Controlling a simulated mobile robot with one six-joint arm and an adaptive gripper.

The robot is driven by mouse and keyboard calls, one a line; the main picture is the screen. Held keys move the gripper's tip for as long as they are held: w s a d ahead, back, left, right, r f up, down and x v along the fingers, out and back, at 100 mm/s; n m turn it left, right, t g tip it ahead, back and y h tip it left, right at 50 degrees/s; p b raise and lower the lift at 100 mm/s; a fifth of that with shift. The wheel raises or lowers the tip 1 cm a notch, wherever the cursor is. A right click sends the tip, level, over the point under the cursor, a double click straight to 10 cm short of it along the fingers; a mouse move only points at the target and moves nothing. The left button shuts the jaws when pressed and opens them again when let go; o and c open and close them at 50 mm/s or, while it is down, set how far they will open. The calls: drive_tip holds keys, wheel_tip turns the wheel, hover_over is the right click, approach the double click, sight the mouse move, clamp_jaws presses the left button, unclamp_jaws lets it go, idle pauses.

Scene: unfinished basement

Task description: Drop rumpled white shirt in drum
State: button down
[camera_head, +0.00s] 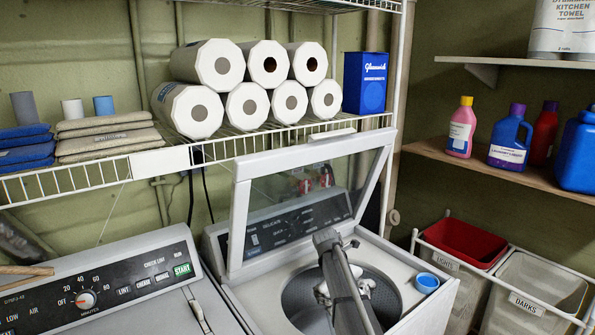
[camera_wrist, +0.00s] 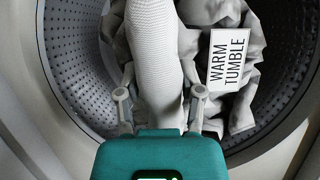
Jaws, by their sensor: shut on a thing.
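The rumpled white shirt (camera_wrist: 150,45) is between the fingers of my gripper (camera_wrist: 160,96) in the wrist view. A smooth, textured fold runs up between the fingers, with crumpled pale cloth (camera_wrist: 245,115) behind it; I cannot tell whether all of it is one piece. A tag reading "WARM TUMBLE" (camera_wrist: 226,54) is beside the fold. The perforated drum wall (camera_wrist: 65,75) surrounds the cloth. In the head view, my arm reaches down into the open drum (camera_head: 390,300), and only bits of the white shirt (camera_head: 367,283) show beside it. The arm hides most of my gripper there.
The washer's glass lid (camera_head: 238,215) stands raised behind the opening. A blue cap (camera_head: 427,282) sits on the washer's top right. A second machine (camera_head: 110,285) is at left. Bins (camera_head: 530,290) stand at right. A wire shelf (camera_head: 90,178) with paper rolls hangs above.

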drive_tip(key=shift+f+b, duration=1.1)
drive_tip(key=shift+f, duration=0.3)
drive_tip(key=shift+c, duration=0.8)
unclamp_jaws()
